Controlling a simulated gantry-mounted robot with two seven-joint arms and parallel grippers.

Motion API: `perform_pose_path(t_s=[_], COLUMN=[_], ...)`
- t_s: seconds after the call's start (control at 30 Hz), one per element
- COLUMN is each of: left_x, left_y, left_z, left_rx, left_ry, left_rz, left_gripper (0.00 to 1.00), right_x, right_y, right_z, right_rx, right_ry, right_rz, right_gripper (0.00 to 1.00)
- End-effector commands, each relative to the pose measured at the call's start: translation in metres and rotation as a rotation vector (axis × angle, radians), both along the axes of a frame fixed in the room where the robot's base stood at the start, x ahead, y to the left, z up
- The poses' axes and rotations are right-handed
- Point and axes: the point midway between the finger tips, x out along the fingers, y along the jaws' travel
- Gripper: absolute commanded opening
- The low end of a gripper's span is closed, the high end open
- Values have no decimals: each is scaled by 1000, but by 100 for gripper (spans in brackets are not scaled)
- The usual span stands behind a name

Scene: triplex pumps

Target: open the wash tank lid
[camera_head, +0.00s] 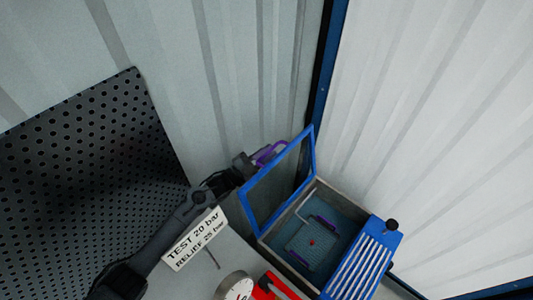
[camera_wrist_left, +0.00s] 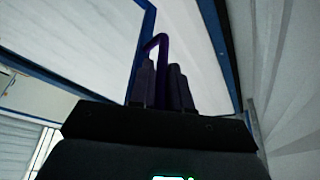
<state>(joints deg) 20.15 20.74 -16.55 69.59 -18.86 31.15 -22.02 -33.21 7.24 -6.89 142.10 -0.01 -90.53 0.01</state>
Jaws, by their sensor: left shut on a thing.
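The wash tank lid (camera_head: 280,184), a dark panel in a blue frame, stands raised and steeply tilted at the left edge of the wash tank (camera_head: 268,252). Its purple handle (camera_head: 270,151) is on the far side of the panel. My left gripper (camera_head: 254,161) is shut on the handle; its fingertips are partly hidden behind the lid. In the left wrist view the gripper (camera_wrist_left: 166,80) has the purple handle (camera_wrist_left: 154,42) between its dark fingers, with the pale panel and blue frame beyond. My right gripper is not in view.
Inside the open tank is a wire basket (camera_head: 308,243) with purple grips and a small red spot. A blue slotted panel (camera_head: 362,265) with a black knob covers the right side. A sign (camera_head: 194,238), a round gauge (camera_head: 234,287) and a perforated board (camera_head: 85,180) are left.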

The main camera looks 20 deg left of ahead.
Motion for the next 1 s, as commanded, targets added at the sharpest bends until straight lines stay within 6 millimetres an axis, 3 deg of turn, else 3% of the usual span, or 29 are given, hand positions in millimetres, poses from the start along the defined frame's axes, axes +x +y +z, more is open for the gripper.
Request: perform_pose_path(t_s=[0.27, 0.63, 0.93, 0.97, 1.0], left_x=[-1, -19, -20, -20, -20], left_y=[-1, -51, -53, -53, -53], left_z=[1, 18, 17, 17, 17], left_rx=[4, 206, 216, 216, 216], left_ry=[-1, -75, -81, -81, -81], left_rz=[0, -2, -1, -1, -1], left_gripper=[0, 0, 0, 20, 26], right_x=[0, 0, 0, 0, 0], right_y=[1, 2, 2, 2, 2], right_z=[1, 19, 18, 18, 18], right_rx=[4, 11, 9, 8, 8], right_ry=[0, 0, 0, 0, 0], right_rz=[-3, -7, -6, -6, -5], right_gripper=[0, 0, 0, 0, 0])
